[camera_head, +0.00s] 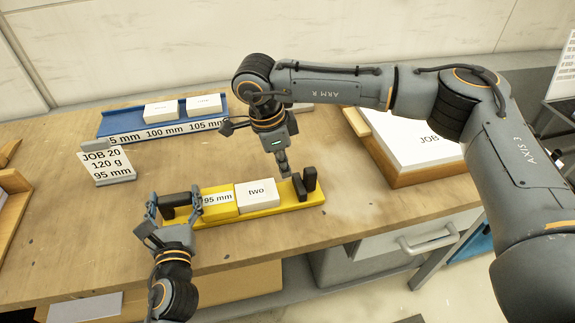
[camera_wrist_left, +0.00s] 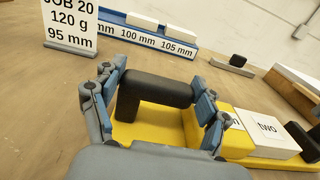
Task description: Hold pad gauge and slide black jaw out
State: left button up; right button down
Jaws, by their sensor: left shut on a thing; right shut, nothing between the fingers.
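The yellow pad gauge (camera_head: 289,209) lies on the wooden bench, with a 95 mm label on it. It also shows in the left wrist view (camera_wrist_left: 237,146). My left gripper (camera_head: 177,203) is shut on the gauge's black handle (camera_wrist_left: 155,88) at the left end. A white pad marked "two" (camera_head: 257,194) sits on the gauge. The black jaw (camera_head: 309,179) stands at the gauge's right end, apart from the pad. My right gripper (camera_head: 284,171) is shut and empty, its tip close to the jaw's left side; I cannot tell whether they touch.
A JOB 20 card (camera_head: 106,161) stands at the left. A blue rack (camera_head: 131,122) with white pads lies behind. A wooden tray (camera_head: 399,177) with a paper stack is at the right. Bare bench lies right of the gauge, before the front edge.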

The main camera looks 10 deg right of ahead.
pick_arm(q)
jog(key=shift+d, duration=0.1)
jog(key=o, duration=1.8)
jog(key=shift+c, duration=0.2)
